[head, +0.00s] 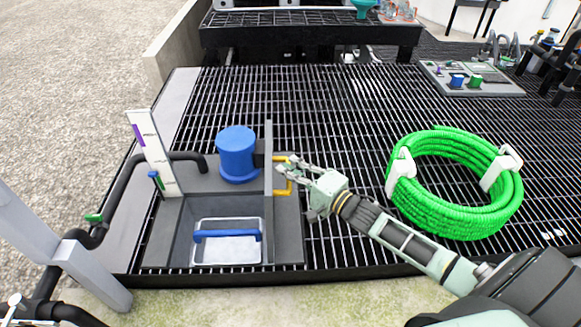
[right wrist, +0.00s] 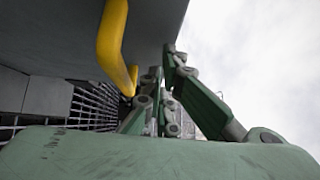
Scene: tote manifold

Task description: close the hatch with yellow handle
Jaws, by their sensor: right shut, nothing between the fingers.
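The grey hatch (head: 268,150) stands upright, edge-on in the head view, at the right side of an open grey basin (head: 172,225). Its yellow handle (head: 283,192) is on the right face; it also shows in the right wrist view (right wrist: 113,40), beside and above the fingers. My right gripper (head: 288,165) is shut and empty, with its fingertips close to the hatch's right face by the upper part of the handle. I cannot tell whether they touch. In the right wrist view the fingers (right wrist: 165,100) point toward the panel. My left gripper is not in view.
A coiled green hose (head: 455,217) lies on the black grating to the right.

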